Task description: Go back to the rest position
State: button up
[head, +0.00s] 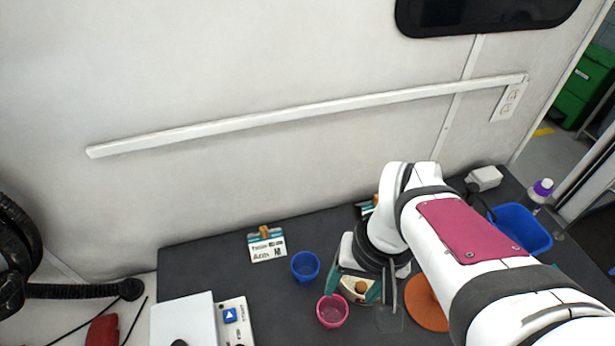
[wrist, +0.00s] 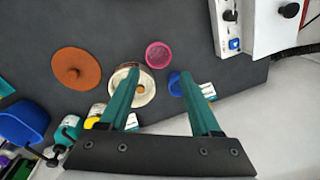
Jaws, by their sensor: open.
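My gripper (head: 360,292) is open, with its green fingers pointing down over the dark table (head: 225,268). It also shows in the wrist view (wrist: 158,75), with nothing held between the fingers. A round cream dish or lid with a brown knob (wrist: 144,92) lies below, partly hidden by one finger. A pink cup (head: 333,312) stands close by and shows just beyond the fingertips in the wrist view (wrist: 158,54). A blue cup (head: 305,267) is partly behind the other finger in the wrist view (wrist: 174,84).
An orange disc with a knob (wrist: 76,68) lies beside the dish. A blue bin (head: 522,228) and a purple-capped bottle (head: 541,190) stand at the right. A label card (head: 268,250) stands near the wall. A white box (head: 182,320) and a button panel (head: 232,318) are at the front left.

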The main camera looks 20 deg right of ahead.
jog(key=s+a+r, duration=0.1)
jog(key=s+a, duration=0.4)
jog(key=a, duration=0.2)
jog(key=shift+s+g+y, duration=0.3)
jog(key=shift+g, duration=0.1)
